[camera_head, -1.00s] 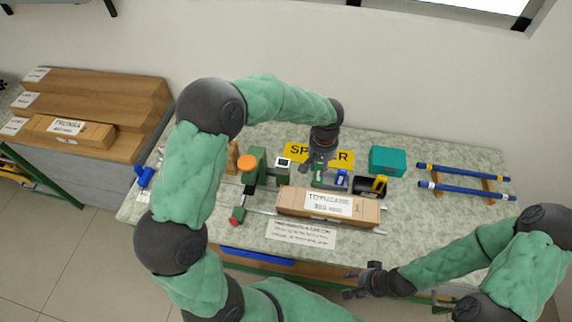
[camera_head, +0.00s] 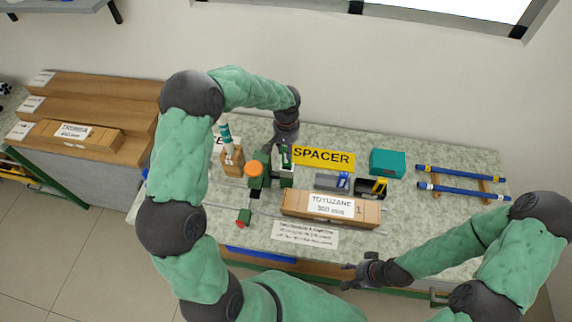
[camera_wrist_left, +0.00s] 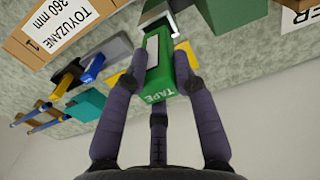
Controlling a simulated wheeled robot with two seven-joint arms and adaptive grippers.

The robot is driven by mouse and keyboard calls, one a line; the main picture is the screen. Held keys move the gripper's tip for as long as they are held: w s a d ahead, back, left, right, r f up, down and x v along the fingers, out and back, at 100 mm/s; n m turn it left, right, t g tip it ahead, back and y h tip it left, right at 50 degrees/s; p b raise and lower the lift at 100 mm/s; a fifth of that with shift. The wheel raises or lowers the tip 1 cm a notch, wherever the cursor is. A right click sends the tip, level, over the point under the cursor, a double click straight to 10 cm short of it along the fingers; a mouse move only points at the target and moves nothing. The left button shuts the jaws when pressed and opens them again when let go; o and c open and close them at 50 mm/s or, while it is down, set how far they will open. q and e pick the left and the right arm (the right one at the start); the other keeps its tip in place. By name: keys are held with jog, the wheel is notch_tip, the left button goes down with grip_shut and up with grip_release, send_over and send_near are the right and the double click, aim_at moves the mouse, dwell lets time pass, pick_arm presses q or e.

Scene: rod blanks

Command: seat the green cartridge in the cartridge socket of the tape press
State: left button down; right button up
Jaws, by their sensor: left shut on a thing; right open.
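My left gripper (camera_head: 284,143) is shut on the green cartridge (camera_head: 286,157). In the left wrist view the cartridge (camera_wrist_left: 157,62), marked TAPE, sits between the fingers (camera_wrist_left: 158,82). The cartridge is over the right part of the press. The socket is hidden, and I cannot tell whether the cartridge touches it. My right gripper (camera_head: 360,274) is open and empty in front of the bench's front edge.
A yellow SPACER sign (camera_head: 324,157), a teal box (camera_head: 387,163) and blue rods (camera_head: 460,173) are to the right.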

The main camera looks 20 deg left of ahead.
aim_at(286, 160)
pick_arm(q)
jog(key=shift+f+b, duration=1.55)
jog(key=shift+f, duration=1.75)
jog(key=shift+f, duration=0.15)
jog(key=c, duration=1)
grip_release()
jog(key=shift+r, duration=0.2)
notch_tip(286, 160, up, 12)
jog(key=shift+f+p, duration=0.1)
jog(key=shift+p, duration=0.35)
